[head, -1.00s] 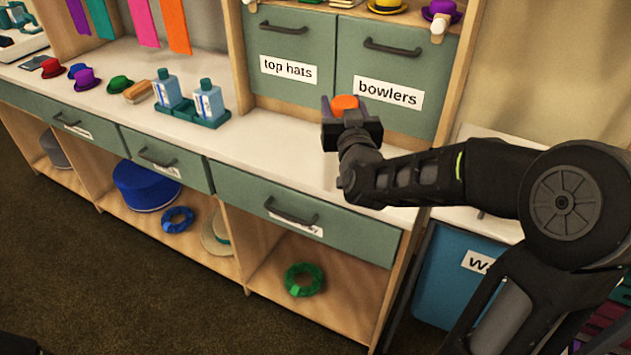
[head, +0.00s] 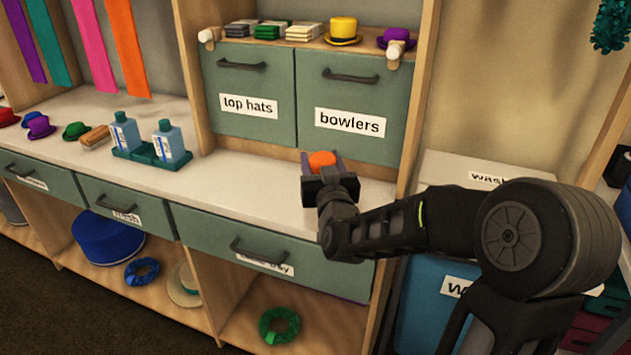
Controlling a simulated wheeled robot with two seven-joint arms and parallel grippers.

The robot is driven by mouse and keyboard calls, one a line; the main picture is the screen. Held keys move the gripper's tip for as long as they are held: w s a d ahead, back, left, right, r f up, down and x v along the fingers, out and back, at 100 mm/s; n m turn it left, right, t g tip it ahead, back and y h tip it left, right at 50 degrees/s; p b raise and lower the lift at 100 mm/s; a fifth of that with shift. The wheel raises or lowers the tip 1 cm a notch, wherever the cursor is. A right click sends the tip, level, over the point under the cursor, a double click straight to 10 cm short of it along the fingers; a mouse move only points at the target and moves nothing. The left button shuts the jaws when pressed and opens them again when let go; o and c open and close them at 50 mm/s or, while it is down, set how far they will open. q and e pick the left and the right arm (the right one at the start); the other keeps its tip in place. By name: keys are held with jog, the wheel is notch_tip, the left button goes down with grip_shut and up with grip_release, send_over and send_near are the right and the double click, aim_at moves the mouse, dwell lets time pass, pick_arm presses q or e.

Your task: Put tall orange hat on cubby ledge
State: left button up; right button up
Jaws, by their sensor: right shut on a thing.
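My right gripper (head: 321,164) is shut on an orange hat (head: 322,158), seen from behind over the white counter (head: 240,170). Only the hat's rounded orange top shows; the gripper body hides the rest, so its height and brim cannot be told. The ledge (head: 290,41) above the "top hats" and "bowlers" drawers holds a yellow hat (head: 344,31), a purple hat (head: 396,40) and several small stacks. It is higher than the gripper and farther back. My left gripper is not in view.
The "bowlers" drawer (head: 353,101) and "top hats" drawer (head: 248,88) are closed behind the gripper. Two blue bottles (head: 171,143) stand in a green tray (head: 150,157) to the left. A wooden side post (head: 421,90) rises at right.

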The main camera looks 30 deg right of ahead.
jog(key=shift+f, duration=0.25)
jog(key=shift+f+b, duration=0.35)
jog(key=shift+f, duration=1.5)
jog(key=shift+f, duration=0.1)
jog(key=shift+f, duration=0.15)
jog(key=o, duration=1.3)
jog(key=shift+r, duration=0.2)
